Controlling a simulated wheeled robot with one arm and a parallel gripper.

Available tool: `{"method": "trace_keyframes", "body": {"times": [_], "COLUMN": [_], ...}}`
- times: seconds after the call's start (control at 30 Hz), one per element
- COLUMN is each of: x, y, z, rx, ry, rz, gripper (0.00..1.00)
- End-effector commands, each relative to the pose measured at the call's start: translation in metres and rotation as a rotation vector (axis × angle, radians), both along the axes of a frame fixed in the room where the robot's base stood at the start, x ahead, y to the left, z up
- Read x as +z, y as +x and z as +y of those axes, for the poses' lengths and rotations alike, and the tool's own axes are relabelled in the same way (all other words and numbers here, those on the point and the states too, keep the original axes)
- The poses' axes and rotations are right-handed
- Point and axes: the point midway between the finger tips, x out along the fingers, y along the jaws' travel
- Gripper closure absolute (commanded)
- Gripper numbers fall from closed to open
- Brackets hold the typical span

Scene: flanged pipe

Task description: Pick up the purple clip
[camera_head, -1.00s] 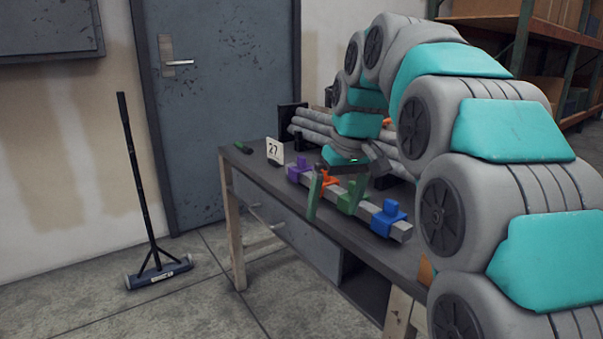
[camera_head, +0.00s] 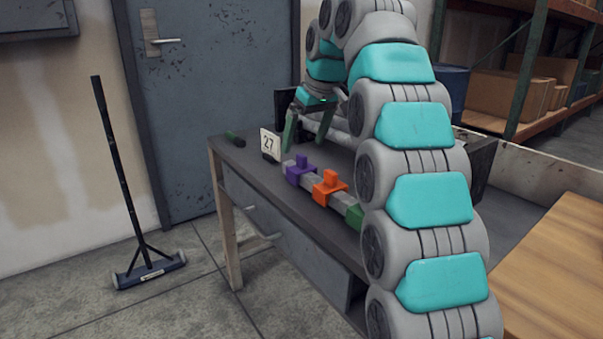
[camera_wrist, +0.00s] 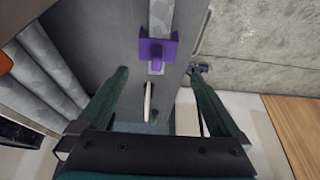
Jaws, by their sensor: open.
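The purple clip (camera_head: 299,169) sits on the far-left end of a grey bar (camera_head: 311,183) lying on the workbench. In the wrist view the purple clip (camera_wrist: 157,49) is at upper centre, ahead of the fingertips and roughly between their lines. My gripper (camera_head: 307,132) is open and empty, above and behind the clip in the head view. In the wrist view its two green fingers (camera_wrist: 160,80) are spread wide, apart from the clip.
An orange clip (camera_head: 329,187) and a partly hidden green clip (camera_head: 354,215) are on the same bar. A number 27 card (camera_head: 270,145) stands left of the purple clip. Grey pipes (camera_wrist: 50,55) lie beside the bar.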

Motion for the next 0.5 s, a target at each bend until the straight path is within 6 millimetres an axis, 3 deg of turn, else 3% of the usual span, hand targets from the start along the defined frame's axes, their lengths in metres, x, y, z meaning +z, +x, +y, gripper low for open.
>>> {"method": "trace_keyframes", "body": {"times": [0.33,0.5], "x": [-0.017,-0.035], "y": [0.005,0.011], "z": [0.002,0.002], "rx": [-0.001,-0.001], "ry": [-0.001,-0.002], "rz": [0.002,0.007], "gripper": [0.00,0.00]}}
